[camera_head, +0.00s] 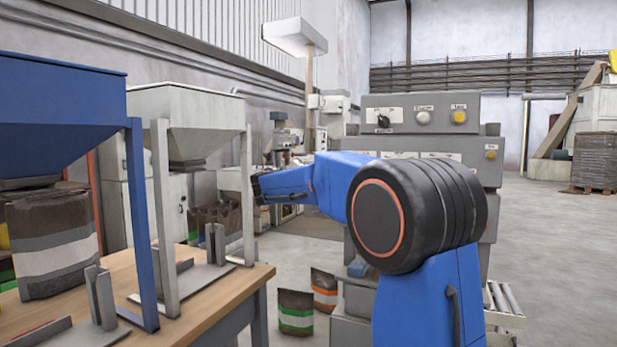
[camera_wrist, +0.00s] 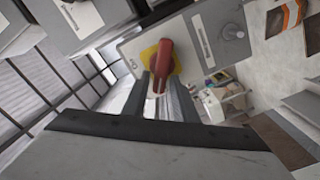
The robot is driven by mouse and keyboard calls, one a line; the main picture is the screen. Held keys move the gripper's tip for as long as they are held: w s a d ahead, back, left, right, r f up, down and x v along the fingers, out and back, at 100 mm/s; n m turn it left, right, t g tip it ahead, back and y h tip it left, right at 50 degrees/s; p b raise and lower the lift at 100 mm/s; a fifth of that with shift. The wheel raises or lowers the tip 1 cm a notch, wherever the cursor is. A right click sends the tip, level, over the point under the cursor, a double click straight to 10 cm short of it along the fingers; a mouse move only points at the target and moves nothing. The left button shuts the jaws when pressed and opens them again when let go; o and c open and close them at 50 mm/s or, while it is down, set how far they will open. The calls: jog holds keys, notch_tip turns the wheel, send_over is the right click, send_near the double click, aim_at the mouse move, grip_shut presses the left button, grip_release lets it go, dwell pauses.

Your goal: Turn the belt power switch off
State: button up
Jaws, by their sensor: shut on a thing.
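In the wrist view the red switch handle (camera_wrist: 163,62) stands on a yellow plate (camera_wrist: 149,53) fixed to a grey panel box (camera_wrist: 202,40). Short dark lettering, too small to read surely, is beside the yellow plate. My gripper (camera_wrist: 160,92) has its two grey fingers closed on the near end of the red handle, one on each side. In the head view my blue arm reaches left past the grey control cabinet (camera_head: 420,102); the gripper and the red handle cannot be made out clearly there.
A wooden table (camera_head: 215,290) with a grey hopper (camera_head: 195,110) and a blue hopper (camera_head: 60,100) stands on the left. Bags (camera_head: 296,312) stand on the floor behind it. A roller conveyor (camera_head: 502,300) is at the lower right. Open floor (camera_head: 560,250) lies right.

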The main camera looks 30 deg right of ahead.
jog(key=shift+w+f+n, duration=0.1)
jog(key=shift+f+n, duration=0.15)
jog(key=shift+n, duration=0.9)
jog(key=shift+f+n, duration=0.2)
jog(key=shift+n, duration=1)
jog(key=shift+w+f+n, duration=0.1)
jog(key=shift+f+n, duration=0.15)
jog(key=shift+n, duration=0.9)
jog(key=o, duration=0.8)
